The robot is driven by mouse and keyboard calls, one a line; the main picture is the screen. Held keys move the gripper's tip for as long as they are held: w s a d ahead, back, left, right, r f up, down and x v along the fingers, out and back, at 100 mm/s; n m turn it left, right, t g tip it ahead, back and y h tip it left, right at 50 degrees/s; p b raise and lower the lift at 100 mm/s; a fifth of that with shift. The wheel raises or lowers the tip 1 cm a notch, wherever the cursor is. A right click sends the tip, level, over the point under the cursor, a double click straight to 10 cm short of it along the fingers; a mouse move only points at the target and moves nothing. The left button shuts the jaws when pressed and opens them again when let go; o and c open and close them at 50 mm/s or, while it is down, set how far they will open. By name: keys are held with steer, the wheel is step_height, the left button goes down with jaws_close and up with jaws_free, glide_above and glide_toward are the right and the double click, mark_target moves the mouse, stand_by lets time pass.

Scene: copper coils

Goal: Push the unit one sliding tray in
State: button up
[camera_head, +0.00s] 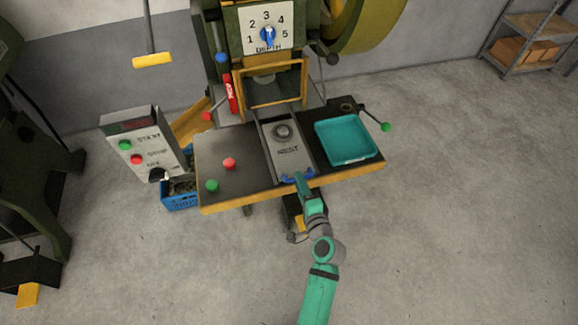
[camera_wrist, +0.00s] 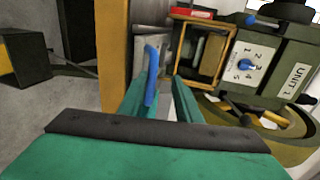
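The sliding tray (camera_head: 287,157), a grey plate marked NEST with a round grey piece on it, sticks out toward me from the frame of the press. Its blue handle (camera_head: 289,179) is at the near end, by the table's front edge. In the wrist view the blue handle (camera_wrist: 151,78) shows at the left green finger, toward the gap. My gripper (camera_head: 300,180) is at the handle; in the wrist view a gap shows between its two fingers (camera_wrist: 165,95). Whether the fingers touch the handle is unclear. The wrist view shows a UNIT 1 label (camera_wrist: 301,77) on the machine.
An orange-edged guard frame (camera_head: 275,101) stands open behind the tray. A teal bin (camera_head: 346,142) lies right of it. Green and red buttons (camera_head: 220,175) are on the table's left. A control box (camera_head: 145,145) stands further left. A depth dial (camera_head: 267,34) is above.

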mark_target(290, 169)
steer(key=x, duration=0.8)
steer(key=shift+w+a+f, duration=0.1)
steer(key=shift+w, duration=0.1)
steer(key=shift+w+a+f, duration=0.2)
steer(key=shift+w+f, duration=0.1)
steer(key=shift+w, duration=0.25)
steer(key=shift+f, duration=0.1)
jaws_close()
steer(key=shift+a, duration=0.2)
steer(key=shift+w, duration=0.1)
